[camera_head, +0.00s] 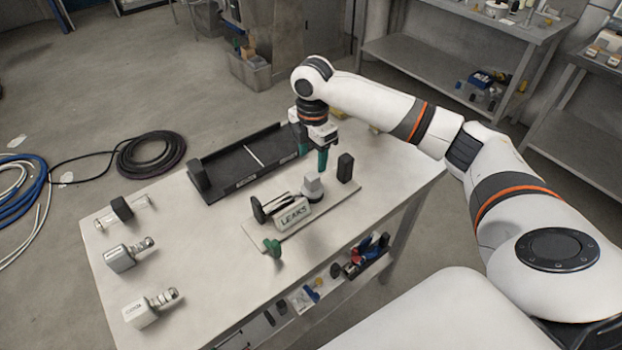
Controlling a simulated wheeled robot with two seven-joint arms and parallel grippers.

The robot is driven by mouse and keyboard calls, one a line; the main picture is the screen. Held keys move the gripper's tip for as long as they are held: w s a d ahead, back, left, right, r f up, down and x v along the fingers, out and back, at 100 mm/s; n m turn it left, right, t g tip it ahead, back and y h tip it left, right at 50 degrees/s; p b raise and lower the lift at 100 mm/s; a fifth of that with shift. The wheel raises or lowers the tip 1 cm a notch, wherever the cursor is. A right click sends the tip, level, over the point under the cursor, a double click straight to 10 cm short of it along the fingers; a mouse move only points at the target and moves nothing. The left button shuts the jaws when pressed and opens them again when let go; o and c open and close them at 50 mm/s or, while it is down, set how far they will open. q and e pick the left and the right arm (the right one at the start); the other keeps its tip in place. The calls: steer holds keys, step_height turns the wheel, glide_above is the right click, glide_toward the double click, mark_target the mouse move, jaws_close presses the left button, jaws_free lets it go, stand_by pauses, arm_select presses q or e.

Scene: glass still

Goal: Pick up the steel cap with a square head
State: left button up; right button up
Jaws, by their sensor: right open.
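A grey piece with a square block on top of a wider round base, which looks like the steel cap with a square head (313,187), stands upright on a pale board (262,234) near the table's middle. My right gripper (313,159) points down just behind and above it in the picture. Its teal fingers are apart, with nothing seen between them. A gap shows between the fingers and the cap. My left gripper is not in view.
A block marked LEAKS (293,214), a black upright block (345,167) and a green knob (273,247) are near the cap. A long black tray (240,184) lies behind. Several fittings, including a grey one (121,258), line the left side.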

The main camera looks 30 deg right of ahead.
mark_target(312, 175)
step_height(312, 175, down, 2)
steer(key=shift+w+f, duration=0.1)
steer(key=shift+f, duration=0.05)
step_height(312, 175, down, 2)
steer(key=shift+w+f+p, duration=0.15)
steer(key=shift+f+p, duration=0.05)
steer(key=shift+p, duration=0.7)
step_height(312, 175, down, 2)
steer(key=shift+d+f+p, duration=0.1)
steer(key=shift+f+p, duration=0.15)
steer(key=shift+p, duration=0.1)
steer(key=shift+f, duration=0.45)
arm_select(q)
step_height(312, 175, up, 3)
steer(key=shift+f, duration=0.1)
arm_select(e)
jaws_close()
